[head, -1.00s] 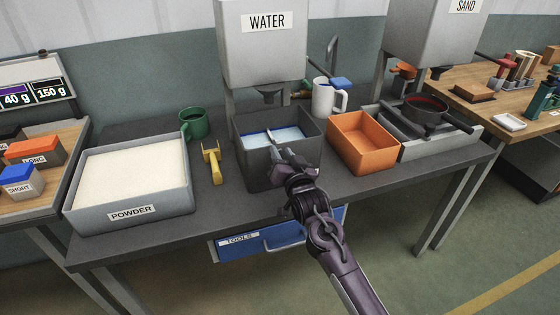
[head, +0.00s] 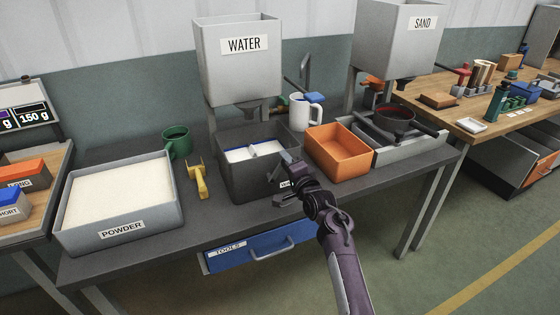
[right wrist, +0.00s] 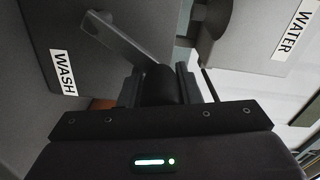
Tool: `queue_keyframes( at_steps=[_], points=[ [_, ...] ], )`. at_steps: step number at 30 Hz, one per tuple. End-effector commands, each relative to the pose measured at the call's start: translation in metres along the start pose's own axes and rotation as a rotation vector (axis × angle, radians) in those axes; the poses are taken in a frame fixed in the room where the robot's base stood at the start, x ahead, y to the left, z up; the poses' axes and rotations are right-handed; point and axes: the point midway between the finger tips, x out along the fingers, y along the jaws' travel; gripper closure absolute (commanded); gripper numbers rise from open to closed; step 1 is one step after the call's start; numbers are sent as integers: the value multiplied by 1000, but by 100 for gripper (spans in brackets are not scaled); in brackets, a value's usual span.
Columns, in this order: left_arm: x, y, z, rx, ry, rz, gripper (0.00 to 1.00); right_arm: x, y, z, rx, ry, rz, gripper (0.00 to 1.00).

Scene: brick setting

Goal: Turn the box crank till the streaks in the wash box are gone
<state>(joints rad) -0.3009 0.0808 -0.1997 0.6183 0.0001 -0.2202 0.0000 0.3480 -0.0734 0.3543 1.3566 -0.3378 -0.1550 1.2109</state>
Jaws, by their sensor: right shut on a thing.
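The dark grey wash box (head: 237,186) stands on the bench under the water tank; its WASH label shows in the right wrist view (right wrist: 64,74). Inside it is a pale, nearly white surface (head: 238,154) with a light bar across it. I cannot make out streaks. My right gripper (head: 293,166) is at the box's front right side. In the right wrist view its fingers (right wrist: 158,88) are shut on the dark knob of the crank, whose grey arm (right wrist: 118,38) slants to the upper left. My left gripper is not in view.
An orange bin (head: 340,166) stands close right of the wash box. A white mug (head: 300,112) stands behind, near the water tank (head: 240,75).

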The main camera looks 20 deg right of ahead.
Motion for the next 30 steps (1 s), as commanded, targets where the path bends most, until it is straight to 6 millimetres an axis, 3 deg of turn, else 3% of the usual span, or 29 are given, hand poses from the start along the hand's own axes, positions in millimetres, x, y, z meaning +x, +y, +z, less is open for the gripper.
queue_keyframes(
  at_steps=[13,30],
  points=[
    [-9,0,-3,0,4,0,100,0,22,-5,322,-19,6,100],
    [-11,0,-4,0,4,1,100,1,26,-8,414,-21,2,100]
  ],
)
